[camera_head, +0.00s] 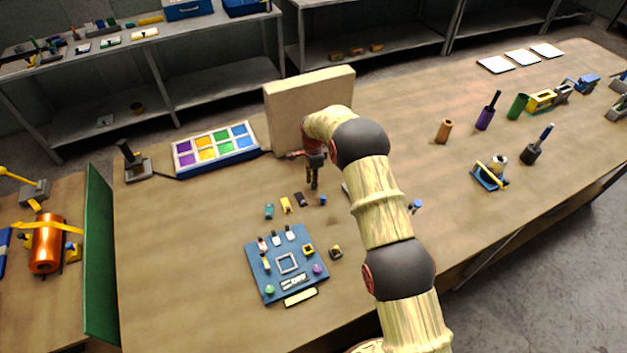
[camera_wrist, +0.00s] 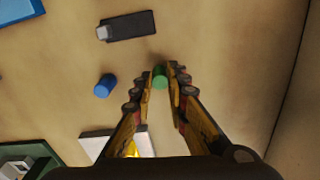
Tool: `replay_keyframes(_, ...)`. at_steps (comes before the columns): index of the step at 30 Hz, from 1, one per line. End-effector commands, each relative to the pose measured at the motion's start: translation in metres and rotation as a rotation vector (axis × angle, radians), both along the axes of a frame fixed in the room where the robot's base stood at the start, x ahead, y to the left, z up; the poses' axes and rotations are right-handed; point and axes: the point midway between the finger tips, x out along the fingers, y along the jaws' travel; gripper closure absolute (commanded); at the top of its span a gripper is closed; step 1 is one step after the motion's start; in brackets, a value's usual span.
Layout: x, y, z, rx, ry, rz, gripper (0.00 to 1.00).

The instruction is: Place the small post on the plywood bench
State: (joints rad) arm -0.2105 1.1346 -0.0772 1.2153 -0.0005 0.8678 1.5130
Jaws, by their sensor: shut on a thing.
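My gripper (camera_head: 313,183) points down over the plywood bench (camera_head: 190,265), in front of an upright tan block. In the wrist view my gripper (camera_wrist: 166,76) is shut on a small green post (camera_wrist: 159,77), whose end shows between the fingertips. In the head view the post cannot be made out at the gripper. I cannot tell whether the post touches the bench (camera_wrist: 230,45). Bare wood surrounds the fingertips in the wrist view.
A blue cylinder (camera_wrist: 105,85) and a dark flat piece (camera_wrist: 130,26) lie near the fingertips. A tan block (camera_head: 310,95) stands behind the gripper, next to a tray of coloured squares (camera_head: 215,150). A blue board (camera_head: 287,262) with small parts lies in front.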

Motion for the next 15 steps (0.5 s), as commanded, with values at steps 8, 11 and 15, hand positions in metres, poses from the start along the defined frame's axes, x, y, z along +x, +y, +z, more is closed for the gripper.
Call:
replay_keyframes(8,-0.0001,0.0000,-0.0005,0.000,0.000,0.000,0.70)
replay_keyframes(11,-0.0001,0.0000,-0.0004,0.000,0.000,0.000,0.66)
replay_keyframes(15,-0.0001,0.0000,-0.0004,0.000,0.000,0.000,0.66)
